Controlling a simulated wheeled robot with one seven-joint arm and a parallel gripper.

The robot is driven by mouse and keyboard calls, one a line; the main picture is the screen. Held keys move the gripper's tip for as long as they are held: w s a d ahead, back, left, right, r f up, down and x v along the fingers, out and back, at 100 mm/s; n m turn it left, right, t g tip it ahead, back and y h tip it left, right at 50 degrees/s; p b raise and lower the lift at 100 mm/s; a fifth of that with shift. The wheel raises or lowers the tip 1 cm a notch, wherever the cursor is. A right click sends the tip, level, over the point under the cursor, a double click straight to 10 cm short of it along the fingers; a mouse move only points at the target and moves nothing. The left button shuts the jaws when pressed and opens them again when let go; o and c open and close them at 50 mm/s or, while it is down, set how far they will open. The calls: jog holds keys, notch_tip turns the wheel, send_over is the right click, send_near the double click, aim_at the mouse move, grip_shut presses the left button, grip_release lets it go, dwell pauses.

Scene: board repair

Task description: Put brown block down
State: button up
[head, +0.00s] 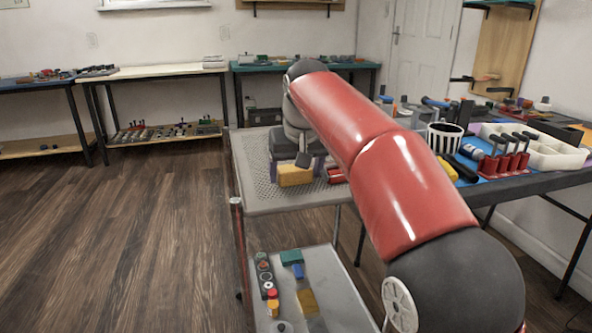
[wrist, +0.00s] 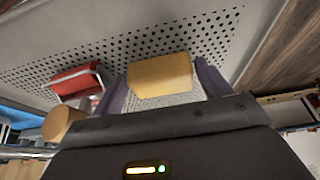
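The brown block (head: 296,176), a tan-yellow block, is between the two purple-grey fingers of my gripper (head: 295,172), over the perforated top of the grey cart (head: 285,201). In the wrist view the block (wrist: 160,75) fills the space between the fingers of my gripper (wrist: 163,88), with a finger against each side. The gripper is shut on it. The perforated surface (wrist: 130,47) shows just past the block. I cannot tell whether the block touches that surface or is slightly above it.
A red object with a metal edge (wrist: 78,82) is beside the gripper, and a tan round piece (wrist: 60,122) is near it. The cart's lower shelf (head: 335,290) holds several small parts. A crowded workbench (head: 515,188) stands at right. The cart top's left side is clear.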

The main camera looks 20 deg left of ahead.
jog(key=p+v, duration=0.4)
jog(key=v, duration=0.8)
jog(key=s+d+m, duration=0.2)
jog(key=d, duration=0.8)
jog(key=s+d+f+m+t+h, duration=0.1)
jog(key=s+d+f+m, duration=0.3)
jog(key=s+d+f, duration=1.7)
jog(key=shift+s+t+h, duration=0.2)
jog(key=shift+t+h, duration=0.1)
jog(key=shift+h, duration=0.4)
jog(key=shift+d, duration=0.1)
jog(key=shift+c, duration=0.4)
